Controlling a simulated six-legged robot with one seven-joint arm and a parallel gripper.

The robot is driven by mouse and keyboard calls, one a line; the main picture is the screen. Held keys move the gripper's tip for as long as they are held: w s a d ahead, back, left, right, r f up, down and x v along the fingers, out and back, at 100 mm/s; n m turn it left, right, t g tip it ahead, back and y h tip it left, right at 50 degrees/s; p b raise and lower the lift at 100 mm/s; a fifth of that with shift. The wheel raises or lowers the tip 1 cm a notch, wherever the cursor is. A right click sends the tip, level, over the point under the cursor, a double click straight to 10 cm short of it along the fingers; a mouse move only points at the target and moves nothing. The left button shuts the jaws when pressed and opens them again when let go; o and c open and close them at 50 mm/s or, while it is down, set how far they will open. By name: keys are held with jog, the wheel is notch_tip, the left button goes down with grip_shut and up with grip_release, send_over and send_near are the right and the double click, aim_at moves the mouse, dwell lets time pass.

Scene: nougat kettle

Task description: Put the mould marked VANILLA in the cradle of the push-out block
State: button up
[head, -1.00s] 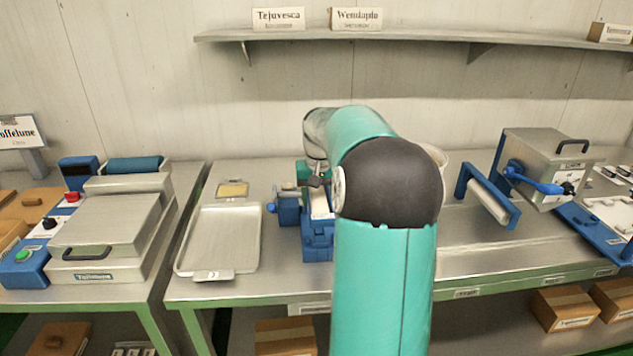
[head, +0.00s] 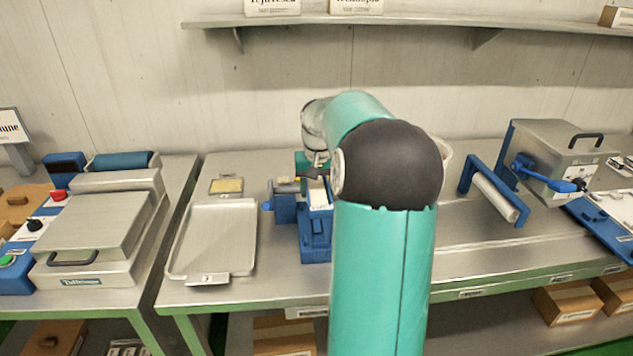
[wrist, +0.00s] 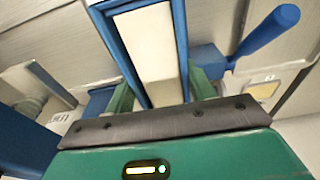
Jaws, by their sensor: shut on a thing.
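The blue push-out block (head: 316,240) stands on the middle table, partly hidden by my arm in the head view. A long blue-walled mould with a pale filling (wrist: 152,52) lies between my green fingers in the wrist view. The pale strip between blue walls (head: 319,197) at the block in the head view appears to be this mould. My gripper (wrist: 163,92) is shut on it. No VANILLA marking is legible. I cannot tell whether the mould rests in the cradle or is held just above it. A blue handle (wrist: 268,32) sticks out right of the mould.
A grey tray (head: 213,240) lies left of the block, with a small tray of yellowish content (head: 226,185) behind it. A blue-framed roller (head: 495,195) and a metal box with a blue lever (head: 555,160) stand right. Table between block and roller is largely clear.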

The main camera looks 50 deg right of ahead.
send_over(316, 222)
jog(key=shift+s+f, duration=0.2)
jog(key=shift+f, duration=3.45)
jog(key=shift+a+f, duration=0.1)
jog(key=shift+f, duration=0.5)
jog(key=o, duration=1.7)
jog(key=shift+c, duration=0.2)
jog(key=shift+r, duration=4)
jog(key=shift+a, duration=0.1)
